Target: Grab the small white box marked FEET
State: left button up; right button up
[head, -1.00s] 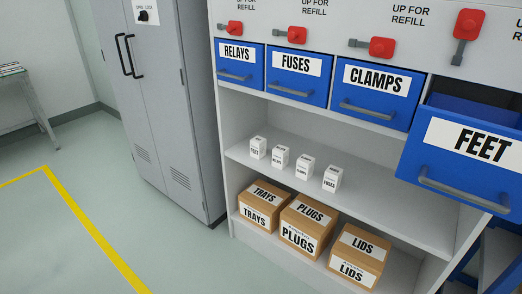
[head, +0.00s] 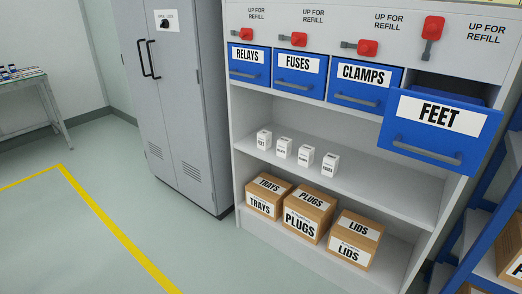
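The small white box marked FEET (head: 264,140) stands upright at the left end of a row of small white boxes on the middle shelf. The others stand to its right: one with a label too small to read surely (head: 284,148), one I cannot read surely (head: 305,156), and one that seems marked FUSES (head: 330,163). Gaps separate them. A blue drawer labelled FEET (head: 437,125) is pulled out at the upper right. Neither of my grippers shows in the head view.
Shut blue drawers RELAYS (head: 248,66), FUSES (head: 299,74) and CLAMPS (head: 364,86) hang above the shelf (head: 375,185). Cartons TRAYS (head: 266,196), PLUGS (head: 307,214) and LIDS (head: 353,241) sit below. A grey cabinet (head: 180,110) stands left. The floor in front is clear.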

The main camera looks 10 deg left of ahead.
aim_at(264, 137)
jog(key=u, duration=0.9)
jog(key=i, duration=0.95)
jog(key=u, duration=0.75)
jog(key=i, duration=1.75)
jog(key=z, duration=1.35)
jog(key=i, duration=0.95)
jog(key=z, duration=0.85)
